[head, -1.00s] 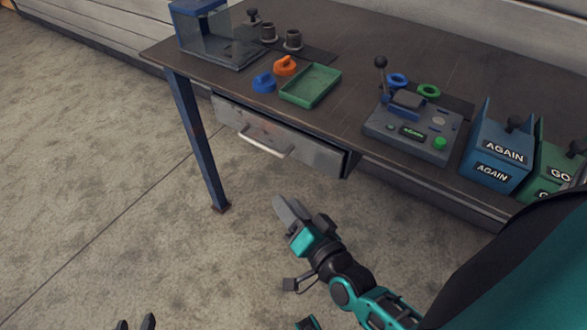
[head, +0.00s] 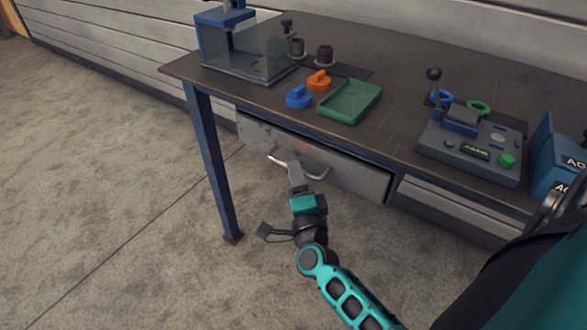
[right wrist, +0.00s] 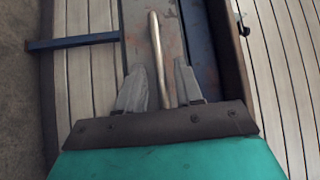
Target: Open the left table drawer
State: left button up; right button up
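The left table drawer (head: 355,173) has a worn grey front with a pale metal bar handle (head: 313,174). I cannot tell whether it stands slightly out from the table. My right gripper (head: 295,167) is at the handle in the head view and hides part of it. In the right wrist view, the gripper's two fingers (right wrist: 160,84) are apart, one on each side of the handle bar (right wrist: 157,50). Gaps show between the bar and the fingers, so the gripper is open around it. My left gripper is not in view.
A blue table leg (head: 217,165) stands left of the drawer. On the table (head: 400,60) are a clear box (head: 245,50), a green tray (head: 350,101) and a control box with a lever (head: 470,145). The floor in front is clear.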

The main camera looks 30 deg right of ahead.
jog(key=shift+x, duration=1.4)
jog(key=shift+c, duration=0.3)
grip_shut()
